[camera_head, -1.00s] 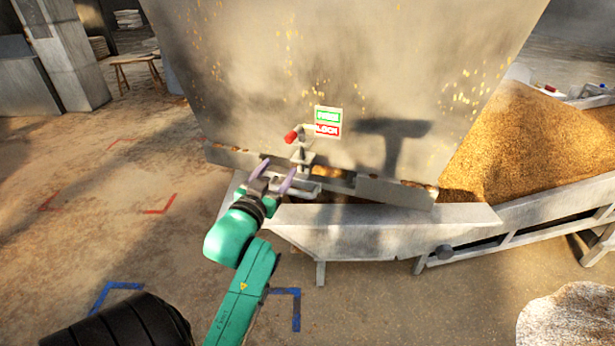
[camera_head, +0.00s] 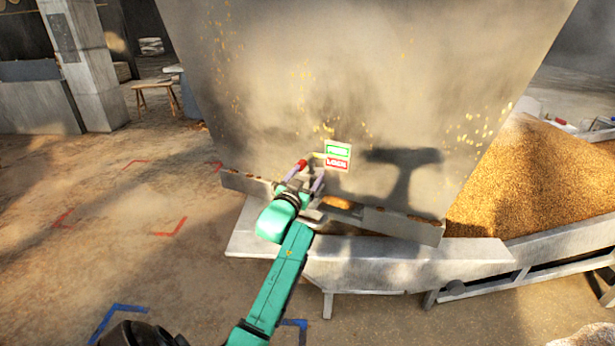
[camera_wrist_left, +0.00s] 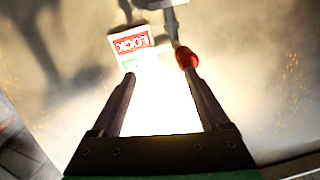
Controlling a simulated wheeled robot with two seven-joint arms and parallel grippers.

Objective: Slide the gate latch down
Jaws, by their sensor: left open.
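The gate latch has a red-knobbed handle (camera_head: 301,164) on the front of the big grey hopper, just left of a green-and-red sign (camera_head: 338,156) that reads LOCK in its red half. My left gripper (camera_head: 307,175) is open at the latch and hides part of it. In the left wrist view the red knob (camera_wrist_left: 186,57) sits at the tip of the right finger, overlapping it in the picture; I cannot tell whether they touch. The space between the fingers (camera_wrist_left: 160,73) looks empty, with bright hopper wall behind. My right gripper is not in view.
A metal ledge (camera_head: 400,222) runs along the hopper's bottom edge, above a pale chute frame (camera_head: 410,270). Heaped grain (camera_head: 535,175) lies to the right. The floor at left is open, with red and blue corner marks. A wooden stool (camera_head: 155,97) stands far back.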

